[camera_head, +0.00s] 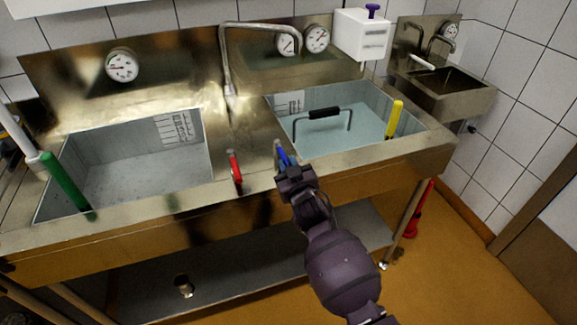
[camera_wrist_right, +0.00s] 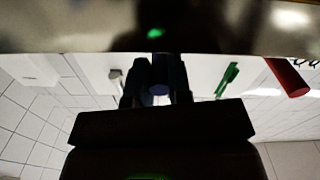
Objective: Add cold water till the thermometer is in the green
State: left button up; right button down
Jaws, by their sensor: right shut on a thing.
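My right gripper (camera_head: 287,170) is at the front rim between the two basins, shut on the blue tap lever (camera_head: 283,156). In the right wrist view the fingers (camera_wrist_right: 157,88) close around a dark blue piece. The red tap lever (camera_head: 235,168) stands to its left. A bent metal spout (camera_head: 226,62) rises between the basins. Round dials are on the back panel: one at the left (camera_head: 122,66) and two at the right (camera_head: 288,41) (camera_head: 317,38). Their needles and coloured zones are too small to read surely. My left gripper is out of view.
The left basin (camera_head: 180,150) shows a pale bottom. The right basin (camera_head: 375,98) holds pale liquid, a black-handled frame (camera_head: 324,113) and a yellow-handled tool (camera_head: 394,118). A green-handled tool (camera_head: 66,183) leans at the left. A small sink (camera_head: 440,85) is at the right.

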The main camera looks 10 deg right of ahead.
jog(key=c, duration=1.1)
grip_release()
jog(key=shift+o, duration=0.2)
jog(key=shift+s, duration=0.15)
jog(key=s+d, duration=0.1)
jog(key=s, duration=0.9)
jog(key=shift+s+d+p, duration=0.25)
jog(key=shift+p, duration=0.05)
